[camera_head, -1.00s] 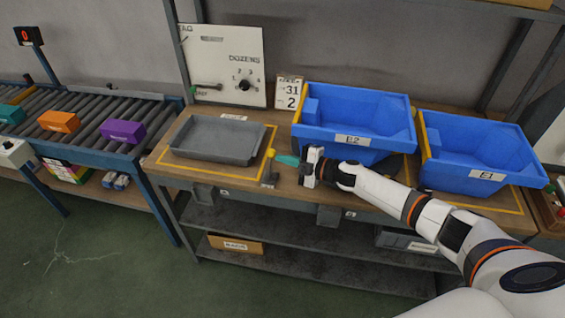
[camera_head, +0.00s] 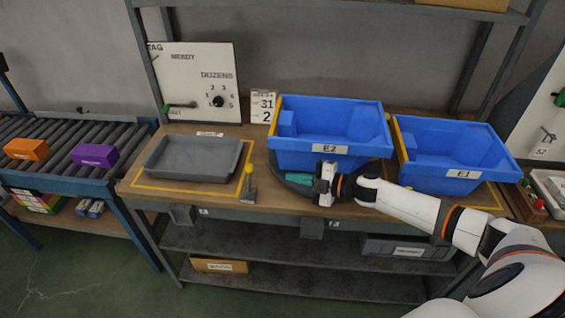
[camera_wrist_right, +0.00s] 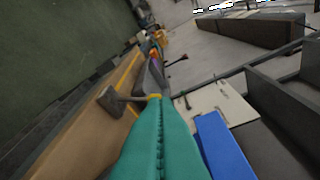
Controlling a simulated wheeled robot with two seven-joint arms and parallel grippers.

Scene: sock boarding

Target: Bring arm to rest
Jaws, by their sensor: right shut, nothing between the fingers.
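My right gripper (camera_head: 298,182) reaches in from the right, low in front of the blue bin marked E2 (camera_head: 328,160). Its teal fingers point left along the front of the bench. In the right wrist view the teal fingers (camera_wrist_right: 157,120) lie together along a middle seam, with nothing seen between them. A small post with a yellow top (camera_head: 248,183) stands to the left of the fingertips, apart from them. My left gripper is not in view.
A grey tray (camera_head: 190,168) sits on the wooden bench (camera_head: 160,192). A second blue bin marked E1 (camera_head: 463,174) stands behind my right forearm. A conveyor (camera_head: 65,155) at left carries an orange box (camera_head: 26,149) and a purple box (camera_head: 95,155). A dial panel (camera_head: 196,80) stands behind the tray.

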